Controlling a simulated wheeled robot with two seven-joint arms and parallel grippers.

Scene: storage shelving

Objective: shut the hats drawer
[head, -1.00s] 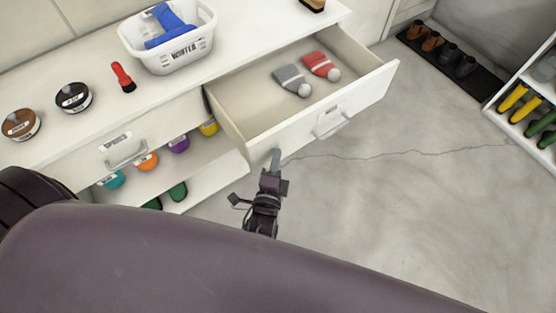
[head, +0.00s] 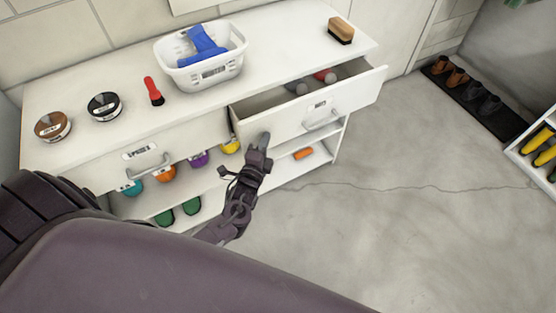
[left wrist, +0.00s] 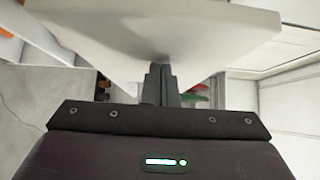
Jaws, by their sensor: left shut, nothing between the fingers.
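The hats drawer (head: 290,122) is the right drawer of the white cabinet. It is partly open, with a grey hat (head: 296,87) and a red hat (head: 325,76) partly visible inside. Its handle (head: 321,120) is on the right half of its front; the label is too small to read. My left gripper (head: 264,140) is shut and empty, with its fingertips at the lower left part of the drawer front. In the left wrist view the shut fingers (left wrist: 160,72) meet the pale drawer front (left wrist: 160,30). My right gripper is not in view.
A white basket (head: 200,66) with a blue item, two tins (head: 104,106), a red brush (head: 153,91) and a wooden brush (head: 341,30) stand on the cabinet top. The left drawer (head: 150,150) is shut.

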